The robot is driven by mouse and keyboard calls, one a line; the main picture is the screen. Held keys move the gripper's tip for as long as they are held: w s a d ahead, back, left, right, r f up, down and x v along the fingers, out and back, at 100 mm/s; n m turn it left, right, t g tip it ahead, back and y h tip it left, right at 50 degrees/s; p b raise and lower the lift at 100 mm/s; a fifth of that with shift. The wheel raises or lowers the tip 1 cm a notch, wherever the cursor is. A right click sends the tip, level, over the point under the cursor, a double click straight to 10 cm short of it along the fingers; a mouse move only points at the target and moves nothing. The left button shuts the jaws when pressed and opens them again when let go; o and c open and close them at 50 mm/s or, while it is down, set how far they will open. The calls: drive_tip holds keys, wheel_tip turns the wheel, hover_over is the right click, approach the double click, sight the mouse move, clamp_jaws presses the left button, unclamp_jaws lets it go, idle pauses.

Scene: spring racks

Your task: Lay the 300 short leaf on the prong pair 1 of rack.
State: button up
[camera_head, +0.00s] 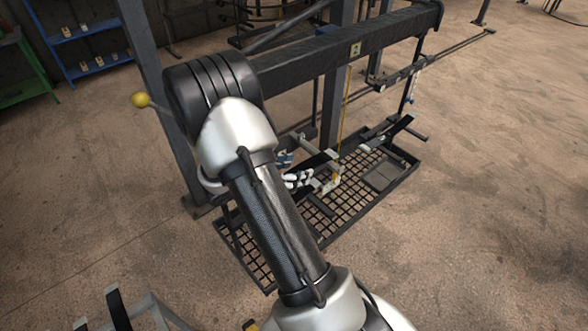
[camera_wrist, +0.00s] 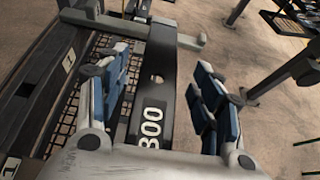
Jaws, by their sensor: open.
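The 300 short leaf is a dark flat strip (camera_wrist: 158,62) with a round hole and a white number, partly hidden at its near end by my gripper's body. It lies between the blue-padded fingers of my gripper (camera_wrist: 164,72), with visible gaps on both sides. Its far end overlaps a grey prong bar (camera_wrist: 190,42); whether it rests on both prongs cannot be told. The rack's dark beam (camera_wrist: 45,85) carries a plate marked 1 (camera_wrist: 68,60). In the head view, my gripper (camera_head: 303,172) is low beside the rack (camera_head: 320,45), partly hidden by my arm.
A black mesh tray (camera_head: 340,215) lies under the rack. Another dark strip (camera_head: 400,127) sits on the rack to the right. Blue shelves (camera_head: 90,65) and a green bench (camera_head: 22,70) stand at the back left. Open floor lies to the right.

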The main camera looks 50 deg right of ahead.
drive_tip(key=shift+f, duration=0.1)
drive_tip(key=v, duration=1.2)
